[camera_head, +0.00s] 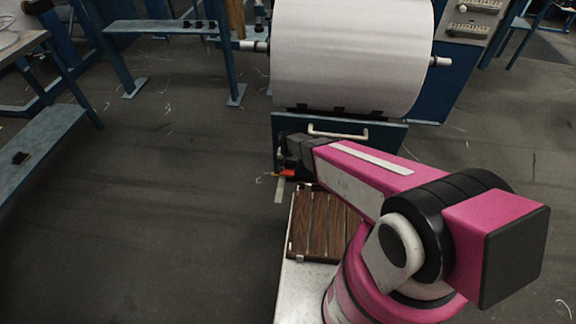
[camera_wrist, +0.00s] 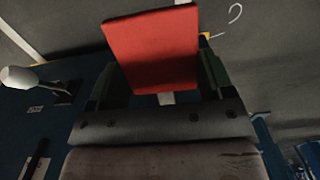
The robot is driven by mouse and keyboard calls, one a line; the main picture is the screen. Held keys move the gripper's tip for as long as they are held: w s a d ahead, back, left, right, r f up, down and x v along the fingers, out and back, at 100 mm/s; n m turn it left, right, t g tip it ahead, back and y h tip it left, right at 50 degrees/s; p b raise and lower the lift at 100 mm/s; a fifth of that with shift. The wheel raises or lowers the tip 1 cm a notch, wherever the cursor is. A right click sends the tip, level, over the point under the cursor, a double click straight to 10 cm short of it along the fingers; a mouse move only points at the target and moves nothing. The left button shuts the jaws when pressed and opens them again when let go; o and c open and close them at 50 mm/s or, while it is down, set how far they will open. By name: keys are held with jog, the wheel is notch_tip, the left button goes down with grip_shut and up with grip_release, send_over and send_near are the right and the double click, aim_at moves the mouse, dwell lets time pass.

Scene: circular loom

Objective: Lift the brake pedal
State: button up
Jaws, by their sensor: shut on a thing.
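The brake pedal is a flat red pad (camera_wrist: 152,50) that fills the upper middle of the wrist view. In the head view a small part of it shows as a red-orange patch (camera_head: 288,173) low at the front of the loom, just left of my arm. My gripper (camera_wrist: 160,82) has a dark finger on each side of the red pad and is shut on it. In the head view my gripper (camera_head: 288,160) is small and dark, and its fingers are hard to make out. The pedal's mounting is mostly hidden.
A large white roll (camera_head: 350,55) is above the pedal. A blue panel with a pale handle (camera_head: 338,133) stands just behind my arm. A white-knobbed part (camera_wrist: 18,78) is at the left of the wrist view. Blue benches (camera_head: 55,150) stand left; open floor (camera_head: 170,210) lies between.

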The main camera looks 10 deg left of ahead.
aim_at(288, 165)
jog(key=shift+w+r, duration=0.1)
jog(key=shift+r, duration=0.45)
jog(key=o, duration=1.3)
notch_tip(288, 165, up, 11)
jog(key=shift+f, duration=0.1)
